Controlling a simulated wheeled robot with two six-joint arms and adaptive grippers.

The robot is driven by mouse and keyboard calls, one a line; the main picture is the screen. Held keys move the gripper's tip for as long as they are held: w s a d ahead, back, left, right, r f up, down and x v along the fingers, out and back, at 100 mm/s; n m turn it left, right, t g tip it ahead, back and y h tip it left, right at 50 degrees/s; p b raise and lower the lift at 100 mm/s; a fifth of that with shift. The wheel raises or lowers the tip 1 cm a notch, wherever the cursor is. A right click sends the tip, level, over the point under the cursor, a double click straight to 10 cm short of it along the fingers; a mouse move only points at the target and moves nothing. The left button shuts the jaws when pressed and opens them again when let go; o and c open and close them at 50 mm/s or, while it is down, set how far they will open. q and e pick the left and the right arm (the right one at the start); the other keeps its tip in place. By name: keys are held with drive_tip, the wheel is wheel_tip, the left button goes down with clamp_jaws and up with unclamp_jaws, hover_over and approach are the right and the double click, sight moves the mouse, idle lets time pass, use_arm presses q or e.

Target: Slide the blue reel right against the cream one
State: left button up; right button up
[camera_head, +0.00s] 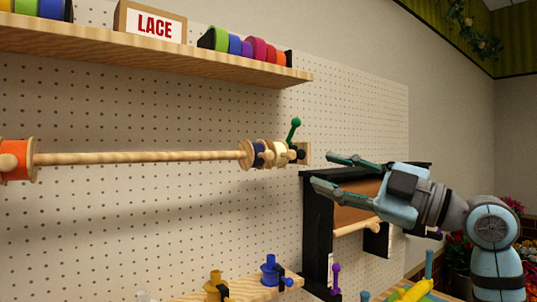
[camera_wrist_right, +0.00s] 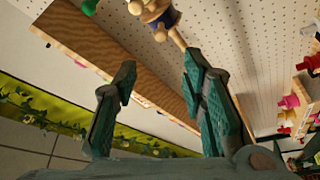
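The blue reel (camera_head: 259,154) has pale wooden flanges and sits on a horizontal wooden rod (camera_head: 140,157) near its right end. The cream reel (camera_head: 281,152) is just to its right, by the rod's end. The two look very close; I cannot tell whether they touch. In the right wrist view the blue reel (camera_wrist_right: 168,18) is at the top edge, partly cut off. My right gripper (camera_head: 324,171) is open and empty, right of the rod's end and slightly lower, clear of both reels. My left gripper is not in view.
A green-knobbed lever (camera_head: 294,130) stands at the rod's end. An orange reel (camera_head: 16,161) is at the far left. A shelf (camera_head: 150,53) with a LACE box (camera_head: 150,23) overhangs the rod. A black-framed stand (camera_head: 315,230) is below my right gripper. The rod's middle is bare.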

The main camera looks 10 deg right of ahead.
sight(272, 154)
drive_tip(key=p+x, duration=0.5)
drive_tip(key=x, duration=0.9)
drive_tip(key=shift+w+a, duration=0.1)
drive_tip(key=shift+a, duration=0.05)
drive_tip(key=shift+w, duration=0.1)
drive_tip(key=c, duration=0.9)
clamp_jaws()
drive_tip(key=shift+d+r, duration=0.1)
drive_tip(key=shift+d, duration=0.15)
